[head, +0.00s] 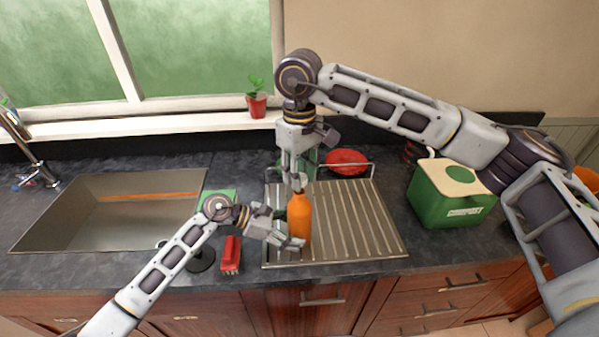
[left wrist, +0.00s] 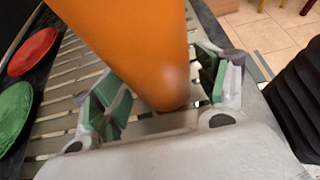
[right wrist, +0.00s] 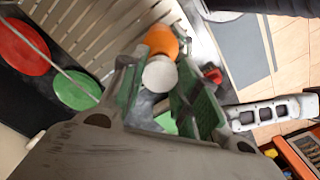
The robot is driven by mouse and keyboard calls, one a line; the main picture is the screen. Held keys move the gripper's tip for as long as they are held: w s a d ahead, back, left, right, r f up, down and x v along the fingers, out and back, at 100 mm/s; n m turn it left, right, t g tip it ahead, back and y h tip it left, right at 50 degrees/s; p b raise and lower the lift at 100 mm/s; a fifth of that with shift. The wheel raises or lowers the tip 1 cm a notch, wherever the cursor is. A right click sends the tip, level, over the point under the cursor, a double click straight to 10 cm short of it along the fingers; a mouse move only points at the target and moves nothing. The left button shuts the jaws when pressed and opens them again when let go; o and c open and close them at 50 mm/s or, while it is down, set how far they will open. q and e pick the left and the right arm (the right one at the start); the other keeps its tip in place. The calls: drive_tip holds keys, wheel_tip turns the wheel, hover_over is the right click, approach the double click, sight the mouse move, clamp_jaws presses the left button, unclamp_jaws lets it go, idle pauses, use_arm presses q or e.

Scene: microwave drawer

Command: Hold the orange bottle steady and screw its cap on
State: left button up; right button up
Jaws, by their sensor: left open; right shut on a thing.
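The orange bottle (head: 300,222) stands upright on the metal drainer; it also shows large in the left wrist view (left wrist: 140,50). My left gripper (head: 288,229) is open low beside the bottle, and its green-padded fingers lie on either side of the bottle without closing on it. The white cap (head: 299,182) is at the bottle's top. My right gripper (head: 297,172) points down from above and is shut on the cap, which shows between its fingers in the right wrist view (right wrist: 160,75). I cannot tell whether the cap is seated on the neck.
The ribbed drainer (head: 362,225) has free room to the right of the bottle. A red plate (head: 347,161) stands behind. A red brush (head: 230,254) lies left of the drainer, near the sink (head: 120,215). A green compost bin (head: 450,195) stands at the right.

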use_arm(q)
drive_tip(key=shift+d+f, duration=0.2)
drive_tip(key=shift+d, duration=0.1)
drive_tip(key=c, duration=0.6)
drive_tip(key=shift+c, duration=0.2)
idle(0.6)
